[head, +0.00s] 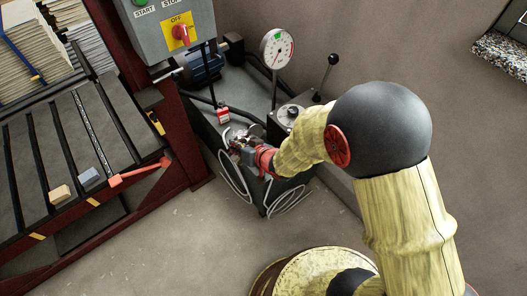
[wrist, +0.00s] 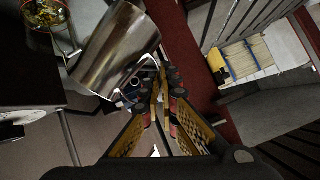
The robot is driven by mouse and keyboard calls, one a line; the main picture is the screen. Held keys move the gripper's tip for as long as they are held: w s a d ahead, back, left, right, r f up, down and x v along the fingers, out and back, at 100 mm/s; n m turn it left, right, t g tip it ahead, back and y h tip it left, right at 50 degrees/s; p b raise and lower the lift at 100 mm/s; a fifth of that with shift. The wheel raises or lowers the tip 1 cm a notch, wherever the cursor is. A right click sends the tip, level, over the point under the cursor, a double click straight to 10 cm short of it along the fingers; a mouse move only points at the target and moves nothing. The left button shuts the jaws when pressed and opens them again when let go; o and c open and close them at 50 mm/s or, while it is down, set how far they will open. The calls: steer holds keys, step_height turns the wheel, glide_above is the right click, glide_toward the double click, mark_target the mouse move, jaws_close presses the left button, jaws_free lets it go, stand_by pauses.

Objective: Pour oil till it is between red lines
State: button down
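A shiny metal cup (wrist: 116,48) with a thin handle (wrist: 143,76) is tilted in the wrist view. My gripper (wrist: 161,88) has its fingertips close together at this handle, and appears shut on it. In the head view my gripper (head: 246,150) is over the dark machine base. A round clear vessel with golden liquid (wrist: 44,14) shows at the top left of the wrist view, beside the cup's upper end. Its level and any red lines are too small to tell. The cup's inside and any oil in it are hidden.
The dark machine (head: 259,95) carries a dial gauge (head: 277,48), a black-knobbed lever (head: 327,75) and a motor (head: 203,68). A grey control box (head: 168,27) stands above. A red-framed rack (head: 75,150) is at the left. White cables (head: 236,181) hang below my gripper. The floor (head: 175,245) in front is clear.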

steer(key=shift+s+a+f+n+h+b, duration=0.1)
steer(key=shift+a+f+n+h+b, duration=0.25)
steer(key=shift+b, duration=0.3)
steer(key=shift+s+a+r+b, duration=0.1)
steer(key=shift+s+b, duration=0.05)
steer(key=shift+b, duration=0.2)
steer(key=shift+r, duration=0.2)
steer(key=shift+a+f+n+h+b, duration=0.3)
steer(key=shift+f+b, duration=0.25)
steer(key=shift+b, duration=0.25)
steer(key=shift+s+a+f+n+h, duration=0.1)
steer(key=shift+f+n+h, duration=0.1)
steer(key=shift+n+h, duration=0.05)
steer(key=shift+f+t, duration=0.2)
steer(key=shift+t, duration=0.1)
